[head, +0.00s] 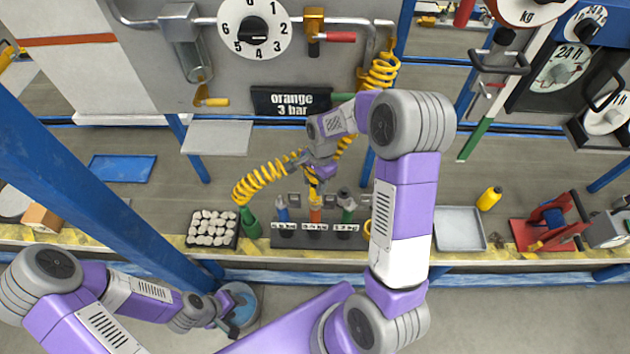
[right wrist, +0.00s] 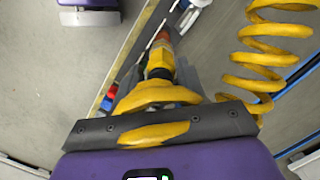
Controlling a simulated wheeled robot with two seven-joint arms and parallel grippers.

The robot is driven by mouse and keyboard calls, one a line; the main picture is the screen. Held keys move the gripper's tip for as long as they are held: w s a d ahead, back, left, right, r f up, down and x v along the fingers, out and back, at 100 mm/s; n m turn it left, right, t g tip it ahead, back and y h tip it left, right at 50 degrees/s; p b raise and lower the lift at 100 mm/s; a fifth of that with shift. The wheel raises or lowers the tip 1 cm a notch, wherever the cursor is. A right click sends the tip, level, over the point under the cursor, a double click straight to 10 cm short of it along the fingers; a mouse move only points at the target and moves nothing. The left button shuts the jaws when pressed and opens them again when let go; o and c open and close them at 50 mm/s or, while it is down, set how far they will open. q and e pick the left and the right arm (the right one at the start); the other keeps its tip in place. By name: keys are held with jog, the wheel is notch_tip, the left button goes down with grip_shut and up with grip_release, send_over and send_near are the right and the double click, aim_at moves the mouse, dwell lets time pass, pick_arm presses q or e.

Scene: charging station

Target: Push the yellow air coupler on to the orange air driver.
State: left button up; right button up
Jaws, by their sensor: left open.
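The orange air driver (head: 315,214) stands upright in the middle slot of a dark rack, between a blue driver (head: 282,214) and a green one (head: 347,213). My right gripper (head: 314,178) is just above it, shut on the yellow air coupler (right wrist: 160,62), whose yellow coiled hose (right wrist: 270,57) trails away. In the right wrist view the coupler's far end lines up with the orange driver's top (right wrist: 162,38). They look touching; how far they are joined I cannot tell. My left gripper (head: 228,322) is low at the left, open and away from the rack.
The dark rack (head: 376,236) stands on the bench. A tray of pale lumps (head: 212,230) and a green bottle (head: 250,224) are left of it. A grey tray (head: 460,228), yellow bottle (head: 489,198) and red device (head: 548,222) are to the right. A blue post (head: 110,160) crosses the left.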

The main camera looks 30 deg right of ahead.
jog(key=o, duration=0.3)
jog(key=shift+r, duration=0.1)
jog(key=r, duration=0.5)
jog(key=d+r+p, duration=0.1)
jog(key=r, duration=0.1)
jog(key=shift+w+r, duration=0.1)
jog(key=shift+r, duration=0.1)
